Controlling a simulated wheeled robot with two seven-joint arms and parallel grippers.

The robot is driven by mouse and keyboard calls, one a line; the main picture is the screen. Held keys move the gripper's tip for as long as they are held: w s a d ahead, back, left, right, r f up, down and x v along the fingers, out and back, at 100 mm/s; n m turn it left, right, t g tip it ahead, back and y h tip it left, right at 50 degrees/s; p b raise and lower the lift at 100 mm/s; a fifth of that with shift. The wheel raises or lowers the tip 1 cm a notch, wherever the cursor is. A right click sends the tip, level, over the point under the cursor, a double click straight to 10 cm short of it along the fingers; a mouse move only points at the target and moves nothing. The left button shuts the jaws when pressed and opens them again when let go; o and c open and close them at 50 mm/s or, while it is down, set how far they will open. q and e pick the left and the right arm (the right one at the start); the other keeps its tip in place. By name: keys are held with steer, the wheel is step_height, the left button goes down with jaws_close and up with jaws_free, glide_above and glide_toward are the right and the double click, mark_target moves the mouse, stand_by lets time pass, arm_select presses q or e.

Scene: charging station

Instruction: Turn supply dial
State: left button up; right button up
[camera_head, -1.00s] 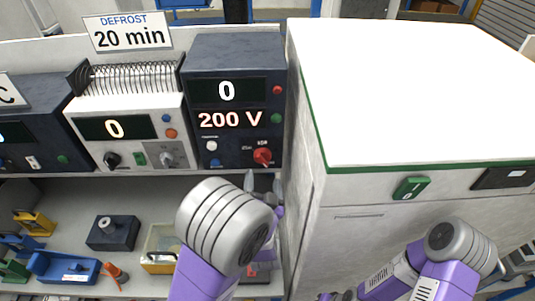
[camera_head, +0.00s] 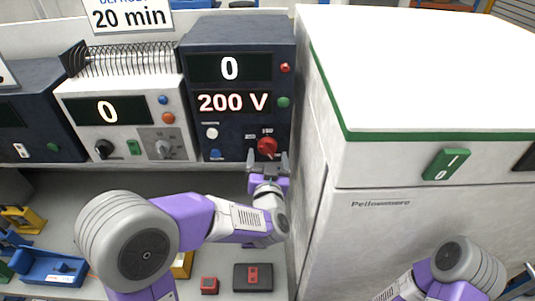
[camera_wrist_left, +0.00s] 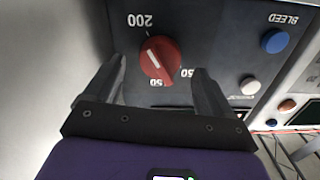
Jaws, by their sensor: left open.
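The red supply dial (camera_head: 267,147) is on the lower right of the dark supply unit (camera_head: 232,75), whose displays read 0 and 200 V. In the left wrist view the dial (camera_wrist_left: 160,59) has a white pointer line, with 200 printed above it and more numbers around it. My left gripper (camera_head: 268,163) is open just below the dial. In the left wrist view its fingers (camera_wrist_left: 158,85) stand apart on both sides of the dial's lower part; I cannot tell whether they touch it. My right gripper is not visible; only part of the right arm shows.
A white cabinet (camera_head: 425,80) with a green switch (camera_head: 447,164) stands close on the right. A white unit (camera_head: 125,115) with a coil sits to the left. Below is a shelf with a blue tray (camera_head: 52,268) and a dark box (camera_head: 253,277).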

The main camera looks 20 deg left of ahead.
arm_select(q)
steer(key=shift+x, duration=1.25)
steer(key=c, duration=1.1)
steer(key=shift+o, duration=0.2)
steer(key=shift+r+m+p, duration=0.1)
steer(key=shift+m+p, duration=1.15)
steer(key=shift+m, duration=0.15)
steer(key=shift+m+p, duration=0.9)
steer(key=shift+m, duration=0.5)
steer(key=o, duration=1.1)
steer(key=shift+c, duration=0.2)
